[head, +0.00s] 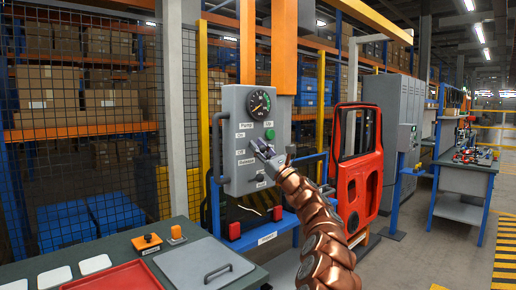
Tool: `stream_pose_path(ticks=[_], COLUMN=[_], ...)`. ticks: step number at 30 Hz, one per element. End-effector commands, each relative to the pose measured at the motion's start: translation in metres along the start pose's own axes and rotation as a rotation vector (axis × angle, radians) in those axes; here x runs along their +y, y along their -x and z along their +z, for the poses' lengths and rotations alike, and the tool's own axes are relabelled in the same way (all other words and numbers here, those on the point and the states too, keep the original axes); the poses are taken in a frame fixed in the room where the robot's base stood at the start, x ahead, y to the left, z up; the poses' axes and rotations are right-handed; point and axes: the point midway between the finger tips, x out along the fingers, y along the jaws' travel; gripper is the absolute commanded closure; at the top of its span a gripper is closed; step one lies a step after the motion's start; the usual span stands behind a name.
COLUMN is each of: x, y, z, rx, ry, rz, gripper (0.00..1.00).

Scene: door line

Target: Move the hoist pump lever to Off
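The grey hoist control box (234,180) is upright on an orange post, with a round pressure gauge (259,104) at its top and a green button (270,133) below it. Small white labels run down its left part; they seem to read Pump, On, Off (241,153) and Release. My copper-coloured arm reaches up from the lower right. My gripper (260,149) is right at the front of the box, just right of the Off label. It covers the lever area, so the pump lever and its position are hidden. Whether the fingers are open or shut on the lever is too small to tell.
A red car door (358,165) hangs right of the box. A bench (70,250) in front at the left holds a red tray (115,277), a grey lidded panel (205,268) and an orange button box (147,243). A mesh fence (80,130) stands behind.

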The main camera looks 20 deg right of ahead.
Motion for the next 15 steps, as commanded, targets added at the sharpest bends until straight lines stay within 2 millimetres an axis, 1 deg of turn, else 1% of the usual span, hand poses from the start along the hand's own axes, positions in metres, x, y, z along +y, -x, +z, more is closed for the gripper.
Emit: stream_pose_path(ticks=[1, 3, 11, 15], x=[-0.0003, 0.0003, 0.0014, 0.0006], y=[0.0001, -0.0004, -0.0011, 0.0022], z=[0.0002, 0.0002, 0.0001, 0.0002], rx=[0.000, 0.000, 0.000, 0.000], ry=[0.000, 0.000, -0.001, -0.002], rz=[-0.001, 0.000, 0.002, 0.000], gripper=[0.64, 0.59, 0.59, 0.59])
